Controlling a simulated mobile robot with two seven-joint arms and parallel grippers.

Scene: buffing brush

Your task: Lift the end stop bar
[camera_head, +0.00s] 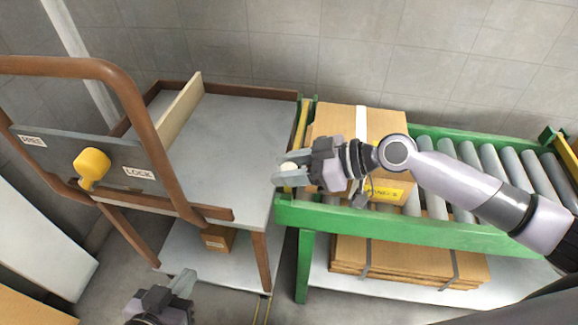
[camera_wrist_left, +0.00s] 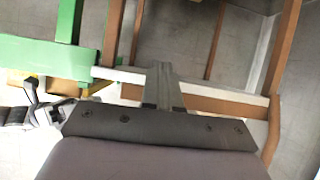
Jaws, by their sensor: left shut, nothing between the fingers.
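The end stop bar (camera_head: 301,124) is a yellow bar across the left end of the green roller conveyor, beside the cart. A white knob (camera_head: 289,168) is at its near end. My right gripper (camera_head: 284,170) is at this knob, with fingers on either side of it; I cannot tell whether they press on it. My right arm covers part of the conveyor. My left gripper (camera_head: 184,283) is low in front of the cart, shut and empty. Its closed fingers also show in the left wrist view (camera_wrist_left: 161,85).
A cardboard box (camera_head: 330,120) stands on the rollers just right of the bar. The cart (camera_head: 230,130) has a brown handle frame, a yellow knob (camera_head: 91,165) and a LOCK label. Its grey deck is mostly clear. Flat cardboard (camera_head: 410,262) lies on the shelf below the conveyor.

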